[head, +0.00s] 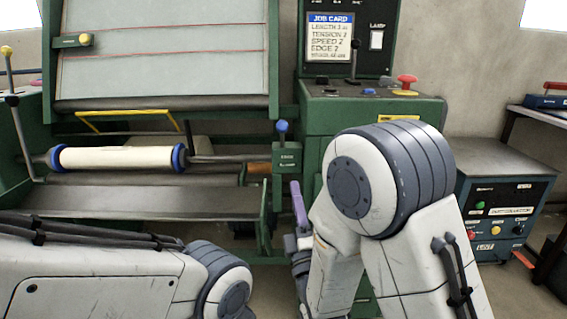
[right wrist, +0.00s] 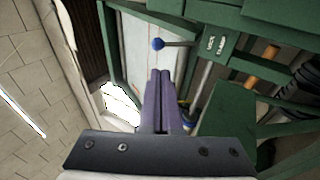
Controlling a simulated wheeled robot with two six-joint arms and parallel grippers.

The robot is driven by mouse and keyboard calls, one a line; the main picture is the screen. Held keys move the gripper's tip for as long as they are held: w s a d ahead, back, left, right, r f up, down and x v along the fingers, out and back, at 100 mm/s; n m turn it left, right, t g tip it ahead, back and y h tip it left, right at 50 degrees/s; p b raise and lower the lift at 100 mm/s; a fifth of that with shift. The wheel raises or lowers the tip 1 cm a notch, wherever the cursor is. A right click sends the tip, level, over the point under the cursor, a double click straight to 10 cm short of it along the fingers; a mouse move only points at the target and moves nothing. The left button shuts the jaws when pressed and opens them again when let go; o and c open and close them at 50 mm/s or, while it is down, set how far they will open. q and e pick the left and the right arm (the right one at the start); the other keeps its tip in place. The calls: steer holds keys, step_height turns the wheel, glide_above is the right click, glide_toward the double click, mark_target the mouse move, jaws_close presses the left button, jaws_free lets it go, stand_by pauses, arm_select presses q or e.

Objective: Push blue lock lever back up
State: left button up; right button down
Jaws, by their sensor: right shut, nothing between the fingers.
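The blue lock lever (head: 282,127) has a blue ball on a short stem and stands upright on top of a small green labelled box (head: 287,158), right of the roll. The lever's ball also shows in the right wrist view (right wrist: 158,44), just beyond the fingertips. My right gripper (head: 296,187) has purple fingers, pressed together and empty. In the head view it is below and slightly right of the lever, with a visible gap. The fingers also show in the right wrist view (right wrist: 158,74); whether they touch the ball there is unclear. My left gripper is out of view.
A cream roll with blue end rings (head: 117,158) lies across the green machine, left of the lever. A control cabinet (head: 345,115) with a red mushroom button (head: 407,80) stands behind my right arm. A grey-blue unit (head: 497,195) stands at the right.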

mark_target(283, 132)
steer(key=shift+r, duration=0.15)
steer(key=x, duration=1.3)
steer(key=shift+w+r, duration=0.25)
steer(key=shift+w, duration=0.1)
